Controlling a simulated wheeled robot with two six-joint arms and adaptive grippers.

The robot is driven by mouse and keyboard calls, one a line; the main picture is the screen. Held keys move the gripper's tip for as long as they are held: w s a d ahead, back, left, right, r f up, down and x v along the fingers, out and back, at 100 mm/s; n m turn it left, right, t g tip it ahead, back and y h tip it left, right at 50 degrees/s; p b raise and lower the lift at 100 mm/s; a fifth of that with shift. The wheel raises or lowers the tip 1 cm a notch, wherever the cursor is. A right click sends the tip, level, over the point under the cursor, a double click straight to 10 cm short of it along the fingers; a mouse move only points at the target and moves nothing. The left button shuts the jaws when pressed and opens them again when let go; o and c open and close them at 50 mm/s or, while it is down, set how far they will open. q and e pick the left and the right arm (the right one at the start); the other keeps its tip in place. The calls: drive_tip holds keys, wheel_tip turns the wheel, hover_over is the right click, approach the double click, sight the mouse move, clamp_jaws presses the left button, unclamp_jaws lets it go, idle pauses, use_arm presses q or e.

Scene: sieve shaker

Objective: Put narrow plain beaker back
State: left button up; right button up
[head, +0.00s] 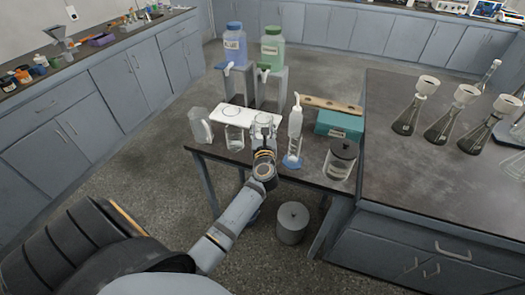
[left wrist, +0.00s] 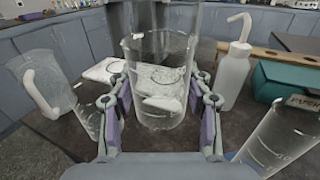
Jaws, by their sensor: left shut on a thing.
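A clear, plain beaker (left wrist: 160,90) stands upright between the two fingers of my left gripper (left wrist: 162,112) in the left wrist view. The gripper is shut on its sides. In the head view, my left gripper (head: 263,150) is at the small table's front side, with the held beaker (head: 262,124) just beyond it, partly hidden. I cannot tell whether its base touches anything. A white mat (head: 222,118) with dark circle outlines lies behind it. Another clear beaker (head: 234,138) stands to its left. My right gripper is not in view.
A glass jug (head: 199,126) stands at the left table edge. A measuring cylinder (head: 294,147), wash bottle (head: 296,118), teal box (head: 340,124) and dark-lidded jar (head: 341,160) crowd the right. Blue (head: 235,45) and green (head: 272,47) carboys stand behind.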

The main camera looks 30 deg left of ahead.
use_arm(q)
wheel_tip(320, 180, down, 6)
drive_tip(key=shift+s+d+r+b, duration=0.1)
drive_tip(key=shift+b, duration=0.8)
drive_tip(key=shift+f, duration=0.35)
wheel_tip(320, 180, down, 3)
drive_tip(key=shift+r+b, duration=0.2)
drive_tip(key=shift+b, duration=0.35)
drive_tip(key=shift+f, duration=0.4)
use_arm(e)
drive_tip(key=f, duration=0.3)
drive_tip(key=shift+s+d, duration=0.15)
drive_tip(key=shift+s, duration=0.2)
use_arm(q)
drive_tip(key=shift+f, duration=0.15)
drive_tip(key=o, duration=1.2)
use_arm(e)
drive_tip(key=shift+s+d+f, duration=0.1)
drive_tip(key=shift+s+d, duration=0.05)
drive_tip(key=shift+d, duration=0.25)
